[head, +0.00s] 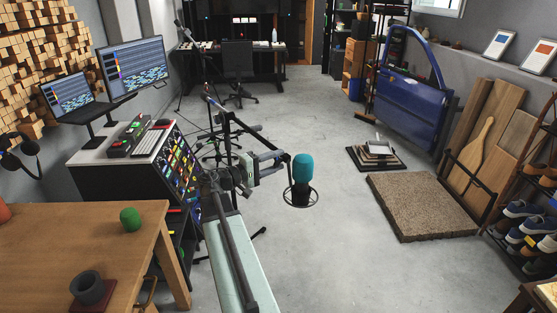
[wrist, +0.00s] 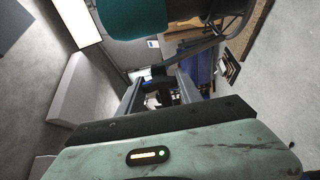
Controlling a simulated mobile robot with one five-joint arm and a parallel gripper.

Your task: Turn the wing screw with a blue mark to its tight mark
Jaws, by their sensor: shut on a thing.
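My gripper (head: 276,158) reaches out to the right, close beside the teal microphone (head: 302,166) on its stand. In the wrist view my gripper (wrist: 160,84) has its two grey fingers on either side of a small dark part with a bit of blue on it, which I take to be the wing screw (wrist: 150,82). My gripper is shut on it. The fingers and the dark stand parts hide much of the screw. Its tight mark cannot be made out. The microphone (wrist: 130,15) fills the top of the wrist view.
A dark stand arm (head: 225,112) slants down close to my gripper. A rack desk (head: 100,157) and a wooden table (head: 60,240) stand at left. A blue car door (head: 410,100) leans at the far right, behind a brown mat (head: 420,200).

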